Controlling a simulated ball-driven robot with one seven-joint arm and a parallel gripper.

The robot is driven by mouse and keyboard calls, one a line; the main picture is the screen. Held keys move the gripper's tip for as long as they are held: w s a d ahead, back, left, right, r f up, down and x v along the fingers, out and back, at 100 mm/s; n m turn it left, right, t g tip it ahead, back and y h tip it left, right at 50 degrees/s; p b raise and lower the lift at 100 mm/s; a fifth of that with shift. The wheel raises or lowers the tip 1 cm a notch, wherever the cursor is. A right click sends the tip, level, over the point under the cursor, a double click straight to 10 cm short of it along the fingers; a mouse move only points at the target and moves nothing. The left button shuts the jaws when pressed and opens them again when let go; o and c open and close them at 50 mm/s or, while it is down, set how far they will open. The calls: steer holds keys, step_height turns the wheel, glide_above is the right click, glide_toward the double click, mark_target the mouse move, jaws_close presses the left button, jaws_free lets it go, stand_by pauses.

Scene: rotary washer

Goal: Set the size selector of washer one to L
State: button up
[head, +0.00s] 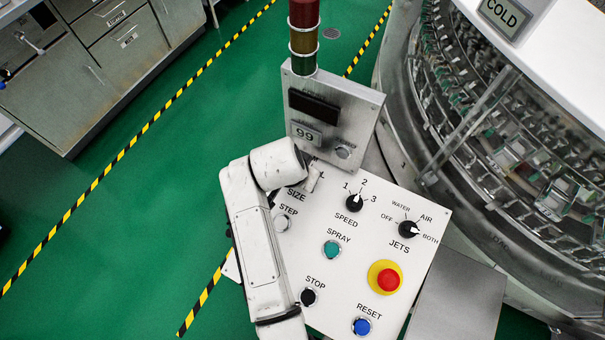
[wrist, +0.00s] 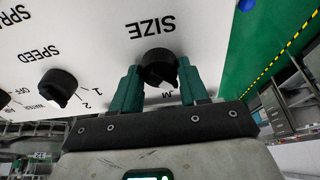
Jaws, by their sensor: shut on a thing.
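The size selector (wrist: 160,68) is a black rotary knob under the upside-down SIZE label in the wrist view. My gripper (wrist: 160,88) has its two green fingers on either side of the knob, shut on it. An M mark shows on the panel between the fingers; the other size marks are hidden there. I cannot clearly tell where the knob points.
The panel also carries the speed knob (head: 354,203), jets knob (head: 409,229), spray button (head: 331,250), stop button (head: 308,297), reset button (head: 362,326) and a red emergency button (head: 388,281). A display box (head: 332,118) with a light tower stands behind. The washer drum (head: 510,150) is at right.

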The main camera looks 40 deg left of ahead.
steer(key=shift+m, duration=0.3)
steer(key=m+b, duration=0.1)
steer(key=m, duration=0.2)
steer(key=shift+f+m+h, duration=0.1)
steer(key=shift+m+h, duration=0.2)
steer(key=m+b, duration=0.1)
steer(key=m, duration=0.3)
steer(key=shift+m, duration=0.3)
steer(key=m+b, duration=0.1)
steer(key=m, duration=0.3)
steer(key=shift+m+h+b, duration=0.3)
steer(key=shift+h+b, duration=0.05)
steer(key=shift+h, duration=0.05)
steer(key=shift+m+g+b, duration=0.4)
steer(key=shift+m+b, duration=0.2)
steer(key=shift+m, duration=1.7)
steer(key=o, duration=1)
